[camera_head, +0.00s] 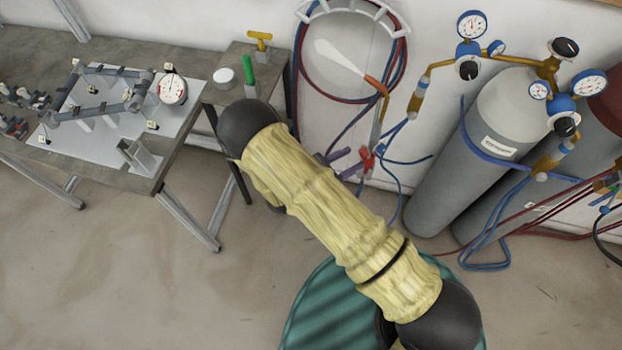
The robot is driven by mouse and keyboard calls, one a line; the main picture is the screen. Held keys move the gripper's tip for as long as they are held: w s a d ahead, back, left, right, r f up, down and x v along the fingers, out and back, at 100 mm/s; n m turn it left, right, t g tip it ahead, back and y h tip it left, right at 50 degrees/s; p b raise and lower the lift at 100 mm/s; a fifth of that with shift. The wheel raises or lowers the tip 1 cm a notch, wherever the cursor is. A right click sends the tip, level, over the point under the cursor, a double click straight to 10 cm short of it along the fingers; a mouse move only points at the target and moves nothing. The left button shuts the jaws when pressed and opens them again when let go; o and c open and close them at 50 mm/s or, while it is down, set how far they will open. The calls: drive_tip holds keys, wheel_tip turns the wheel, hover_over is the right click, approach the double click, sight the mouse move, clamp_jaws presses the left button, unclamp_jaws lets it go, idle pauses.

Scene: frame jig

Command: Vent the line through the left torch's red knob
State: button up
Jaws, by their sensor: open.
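The left torch (381,108) hangs by the wall below the hose hanger, with a brass body and an orange part near a pale cone. A red knob-like part (367,160) shows at its lower end, beside purple parts (338,155); the details are small. My arm, in a yellow sleeve with black joints, crosses the middle of the head view, just left of and below these parts. My gripper is not in view, so its place relative to the red knob cannot be told.
Two gas cylinders (440,180) with gauges (472,25) stand to the right, with blue and red hoses on the floor. A bench (100,175) with a jig plate and dial is on the left. A small table (226,97) holds a green-handled item. Open floor lies front left.

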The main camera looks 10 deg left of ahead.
sight(364, 152)
drive_tip(key=b+v, duration=0.3)
drive_tip(key=v, duration=1.1)
drive_tip(key=b, duration=0.7)
drive_tip(key=s+m+b, duration=0.1)
drive_tip(key=b, duration=0.6)
drive_tip(key=shift+a+r+b, duration=0.2)
drive_tip(key=shift+r+b, duration=0.05)
drive_tip(key=shift+b, duration=0.15)
drive_tip(key=shift+w+d, duration=0.1)
drive_tip(key=x, duration=1.7)
drive_tip(key=shift+w+f+b, duration=0.1)
drive_tip(key=shift+w+b, duration=0.2)
drive_tip(key=shift+b, duration=0.1)
